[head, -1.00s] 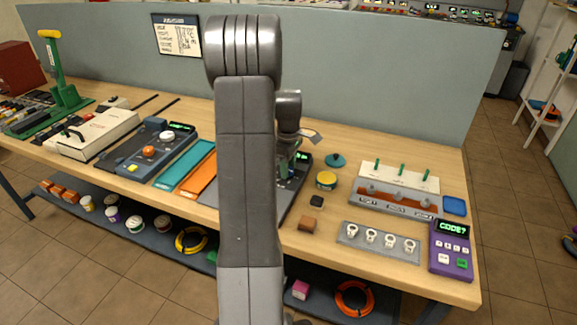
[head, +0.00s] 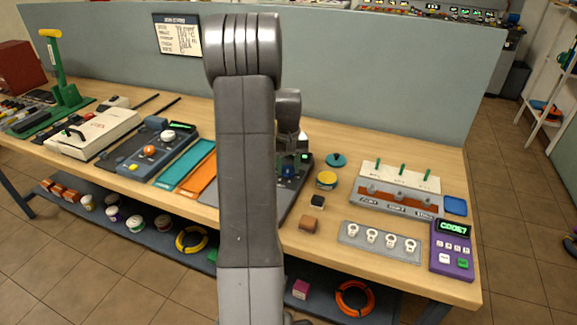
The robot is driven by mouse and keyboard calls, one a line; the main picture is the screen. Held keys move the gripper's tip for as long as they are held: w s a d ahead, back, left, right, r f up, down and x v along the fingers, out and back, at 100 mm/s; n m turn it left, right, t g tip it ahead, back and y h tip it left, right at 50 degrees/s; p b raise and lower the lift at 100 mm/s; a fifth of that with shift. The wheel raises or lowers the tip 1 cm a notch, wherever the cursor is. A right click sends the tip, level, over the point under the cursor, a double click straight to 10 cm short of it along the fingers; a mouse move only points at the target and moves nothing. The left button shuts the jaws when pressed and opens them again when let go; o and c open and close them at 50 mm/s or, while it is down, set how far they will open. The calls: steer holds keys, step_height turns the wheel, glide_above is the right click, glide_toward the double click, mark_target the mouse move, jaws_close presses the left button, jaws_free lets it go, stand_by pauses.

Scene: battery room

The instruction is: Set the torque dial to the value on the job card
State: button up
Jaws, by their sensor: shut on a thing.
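My gripper (head: 288,152) is low over a dark device (head: 301,185) on the bench, mostly hidden behind my own arm. A blue knob (head: 289,171), which looks like the torque dial, shows just under the fingers. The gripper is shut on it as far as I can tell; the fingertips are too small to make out. A small green readout (head: 305,157) is lit beside it, its digits unreadable. A white printed sheet (head: 177,34) hangs on the grey partition; its text is too small to read, and I cannot tell whether it is the job card.
To the left are teal (head: 184,166) and orange (head: 201,170) trays and a blue-grey console (head: 150,157).

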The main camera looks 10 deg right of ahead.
mark_target(287, 169)
steer(key=m, duration=0.4)
steer(key=shift+m, duration=0.3)
steer(key=shift+w+a+r+m, duration=0.1)
steer(key=shift+m, duration=2.2)
steer(key=o, duration=1)
step_height(287, 169, up, 14)
steer(key=shift+f, duration=0.25)
